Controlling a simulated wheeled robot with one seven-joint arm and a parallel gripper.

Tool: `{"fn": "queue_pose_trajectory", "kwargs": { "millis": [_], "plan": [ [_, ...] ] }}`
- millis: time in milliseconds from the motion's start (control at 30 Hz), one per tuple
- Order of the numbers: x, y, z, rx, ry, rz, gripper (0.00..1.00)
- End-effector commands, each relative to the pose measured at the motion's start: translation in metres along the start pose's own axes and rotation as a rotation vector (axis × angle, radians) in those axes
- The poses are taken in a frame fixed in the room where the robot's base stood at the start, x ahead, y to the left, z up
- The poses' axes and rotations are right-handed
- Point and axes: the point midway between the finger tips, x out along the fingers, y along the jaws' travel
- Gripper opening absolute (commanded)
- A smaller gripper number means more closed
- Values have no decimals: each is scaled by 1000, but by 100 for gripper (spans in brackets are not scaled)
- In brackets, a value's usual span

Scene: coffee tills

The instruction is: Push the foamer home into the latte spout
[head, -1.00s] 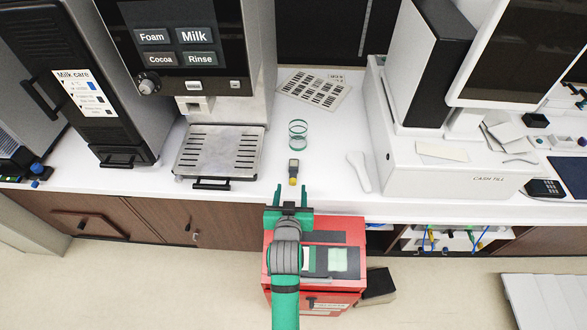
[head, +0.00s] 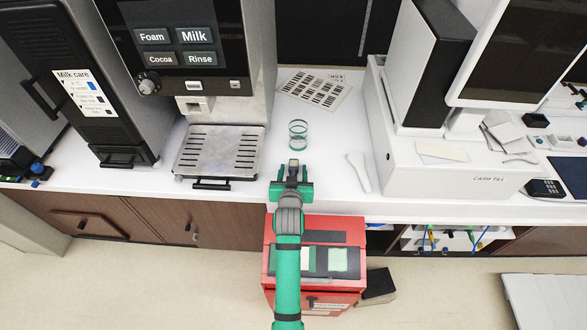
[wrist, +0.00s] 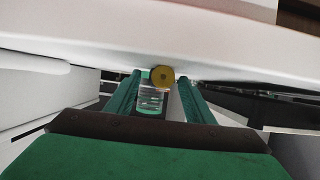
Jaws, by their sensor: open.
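The foamer, a small grey piece with a yellow end, lies on the white counter in the head view (head: 294,163). Its round yellow end faces me in the wrist view (wrist: 163,76). My gripper (head: 292,177) is open at the counter's front edge, its green fingers on either side of the foamer's near end. In the wrist view the fingers (wrist: 160,88) stand apart; contact cannot be told. The latte spout appears to be the pale block (head: 196,105) on the front of the coffee machine (head: 225,105), above its drip tray (head: 218,150); its opening is hidden.
A clear glass with green bands (head: 298,133) stands just behind the foamer. A printed card (head: 313,90) lies at the back. A red cabinet (head: 345,235) stands below the counter.

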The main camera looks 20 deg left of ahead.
Motion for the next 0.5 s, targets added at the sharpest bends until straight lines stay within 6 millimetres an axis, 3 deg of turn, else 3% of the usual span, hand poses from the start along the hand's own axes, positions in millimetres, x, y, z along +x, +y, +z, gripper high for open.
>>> {"fn": "queue_pose_trajectory", "kwargs": {
  "millis": [233, 400, 500],
  "plan": [
    [2, 0, 0, 0, 0, 0, 48],
    [1, 0, 0, 0, 0, 1, 8],
    [1, 0, 0, 0, 1, 0, 4]
  ]
}}
